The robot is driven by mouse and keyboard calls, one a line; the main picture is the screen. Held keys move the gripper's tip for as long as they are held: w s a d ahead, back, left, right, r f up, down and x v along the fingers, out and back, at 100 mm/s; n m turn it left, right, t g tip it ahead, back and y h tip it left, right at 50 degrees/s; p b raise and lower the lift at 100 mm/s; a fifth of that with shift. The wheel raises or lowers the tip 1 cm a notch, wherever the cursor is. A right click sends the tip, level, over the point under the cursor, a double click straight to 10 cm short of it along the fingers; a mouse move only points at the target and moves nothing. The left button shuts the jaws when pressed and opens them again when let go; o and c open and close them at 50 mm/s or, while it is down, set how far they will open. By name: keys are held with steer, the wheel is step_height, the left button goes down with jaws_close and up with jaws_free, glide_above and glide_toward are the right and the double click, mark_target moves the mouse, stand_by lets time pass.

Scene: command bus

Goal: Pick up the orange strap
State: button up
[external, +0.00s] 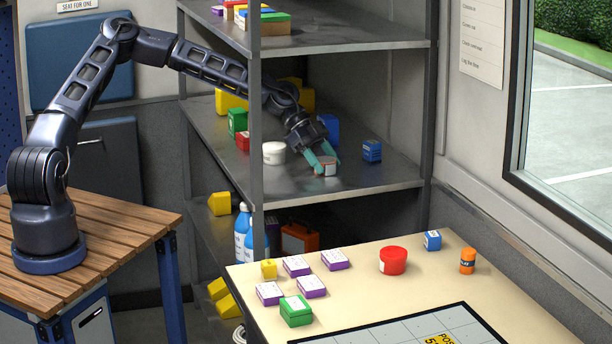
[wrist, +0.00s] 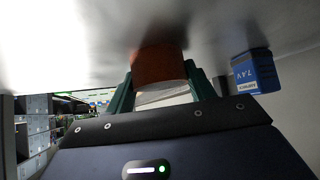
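The orange strap (wrist: 158,66) is a short round roll, orange-brown in the wrist view, with a pale face towards the camera. In the external view the strap (external: 326,169) is small, with a white label, on the middle shelf near its front edge. My gripper (external: 322,160) reaches down to it, with teal fingers on either side. In the wrist view, the fingers of my gripper (wrist: 160,80) flank the strap closely with no clear gap. Whether they press on it is not clear. The strap appears to be at the shelf surface.
A blue box (wrist: 254,72) stands to the right of the strap, as does the same box (external: 372,151) externally. A white tub (external: 274,153) is close on the left. A shelf post (external: 256,130) and the upper shelf (external: 350,48) bound the space. Bare shelf (external: 385,180) lies right.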

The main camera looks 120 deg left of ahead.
mark_target(334, 162)
steer(key=shift+c, duration=0.6)
steer(key=shift+r, duration=0.1)
steer(key=shift+r, duration=0.25)
step_height(334, 162, up, 3)
steer(key=shift+f, duration=0.1)
steer(key=s+d, duration=1.4)
steer(key=shift+s+d, duration=0.55)
steer(key=shift+d, duration=0.1)
steer(key=s+d, duration=0.7)
steer(key=shift+s+d, duration=0.2)
steer(key=shift+s, duration=0.05)
